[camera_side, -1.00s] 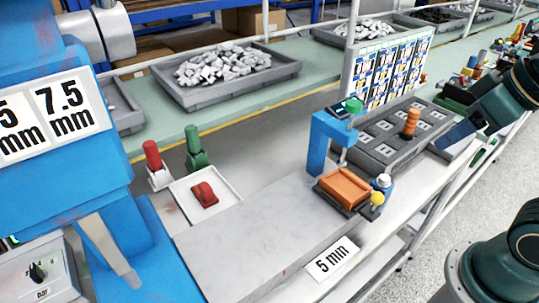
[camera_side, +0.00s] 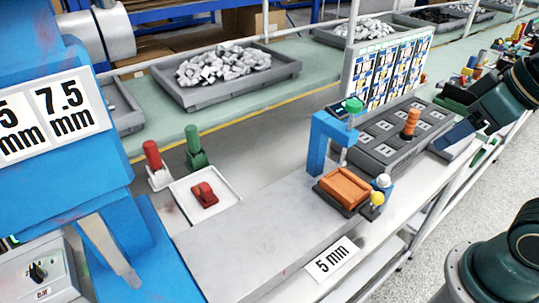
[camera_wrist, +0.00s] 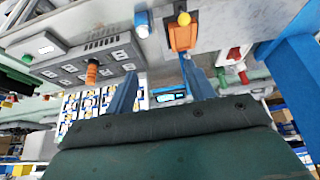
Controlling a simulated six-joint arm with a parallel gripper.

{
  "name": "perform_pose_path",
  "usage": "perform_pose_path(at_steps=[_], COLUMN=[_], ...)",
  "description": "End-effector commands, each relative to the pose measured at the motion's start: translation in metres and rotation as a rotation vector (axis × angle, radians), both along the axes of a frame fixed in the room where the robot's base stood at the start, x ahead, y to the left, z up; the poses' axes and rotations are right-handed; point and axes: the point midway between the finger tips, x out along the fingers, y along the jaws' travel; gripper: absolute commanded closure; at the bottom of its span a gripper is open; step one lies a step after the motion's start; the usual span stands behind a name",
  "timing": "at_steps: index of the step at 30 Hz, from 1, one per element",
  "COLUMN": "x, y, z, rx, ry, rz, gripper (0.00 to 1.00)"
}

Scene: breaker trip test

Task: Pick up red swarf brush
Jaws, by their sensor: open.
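A red upright handle (camera_side: 152,155) on a white foot, which looks like the red swarf brush, stands at the left of the bench in the side view. A matching green one (camera_side: 195,147) stands to its right. A small red object (camera_side: 204,194) lies in a white tray (camera_side: 229,208) just in front. Small red shapes (camera_wrist: 235,54) show beyond the right finger.
A blue bracket (camera_side: 320,143), an orange tray (camera_side: 345,187) and a grey slotted box (camera_side: 385,140) with an orange handle (camera_side: 411,122) stand between my gripper and the red handle. A blue press (camera_side: 60,180) rises at the left. The grey slab (camera_side: 250,240) is bare.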

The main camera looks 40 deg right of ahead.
Motion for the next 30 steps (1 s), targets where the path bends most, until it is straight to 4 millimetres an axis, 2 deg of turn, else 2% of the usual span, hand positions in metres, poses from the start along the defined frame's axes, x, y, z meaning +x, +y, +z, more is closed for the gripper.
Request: perform_pose_path(at_steps=[5,14,23,30], x=[0.001,0.003,0.056,0.123], y=[0.000,0.001,0.017,0.045], z=[0.013,0.052,0.069,0.086], rx=[0.000,0.000,-0.005,0.002], ry=[-0.003,-0.004,-0.069,-0.157], rz=[0.000,0.004,0.107,0.234], gripper=[0.46,0.46,0.46,0.46])
